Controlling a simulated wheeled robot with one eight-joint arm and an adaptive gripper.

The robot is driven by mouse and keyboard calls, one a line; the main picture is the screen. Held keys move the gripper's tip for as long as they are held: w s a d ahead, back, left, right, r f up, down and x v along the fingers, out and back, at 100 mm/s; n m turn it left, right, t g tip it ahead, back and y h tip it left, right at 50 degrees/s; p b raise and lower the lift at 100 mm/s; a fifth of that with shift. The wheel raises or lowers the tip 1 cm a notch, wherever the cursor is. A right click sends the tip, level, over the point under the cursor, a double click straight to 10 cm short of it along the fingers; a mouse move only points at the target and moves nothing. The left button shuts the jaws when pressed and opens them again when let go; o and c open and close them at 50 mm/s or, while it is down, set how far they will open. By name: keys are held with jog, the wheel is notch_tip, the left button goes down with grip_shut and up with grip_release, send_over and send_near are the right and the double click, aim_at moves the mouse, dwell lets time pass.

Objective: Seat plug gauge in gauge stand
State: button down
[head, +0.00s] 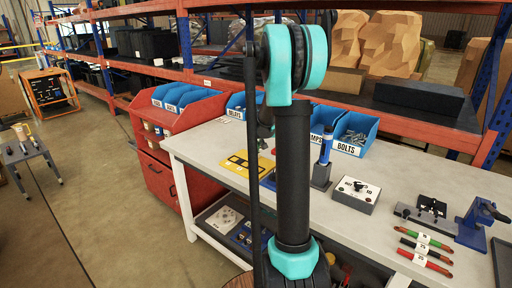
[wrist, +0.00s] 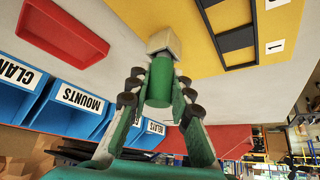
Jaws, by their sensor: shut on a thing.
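In the wrist view my gripper (wrist: 159,92) is shut on a green cylinder, which I take to be the plug gauge (wrist: 160,76), with dark finger pads on both sides of it. A beige block (wrist: 165,42), possibly the gauge stand, is at the far end of the cylinder. The cylinder's end overlaps the block in this view. I cannot tell whether it is in the block, touching it or apart from it. In the head view my arm hides the gripper and most of this spot.
A yellow board (wrist: 222,22) with black frames lies close beside the block. A red tray (wrist: 62,30) and labelled blue bins (wrist: 82,98) are on the other side.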

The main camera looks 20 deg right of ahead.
jog(key=c, duration=1.4)
grip_release()
jog(key=shift+f, duration=0.1)
jog(key=shift+o, duration=0.2)
jog(key=v, duration=1.2)
jog(key=s+a+f, duration=0.4)
jog(key=s+f, duration=0.1)
jog(key=s, duration=0.5)
jog(key=s+a+f+n+g, duration=0.1)
jog(key=s+a+f, duration=0.3)
jog(key=s, duration=0.7)
jog(key=s+a+f+n+g+y, duration=0.1)
jog(key=s+a+f, duration=0.3)
jog(key=s+f, duration=0.4)
jog(key=s, duration=0.3)
jog(key=shift+a, duration=0.25)
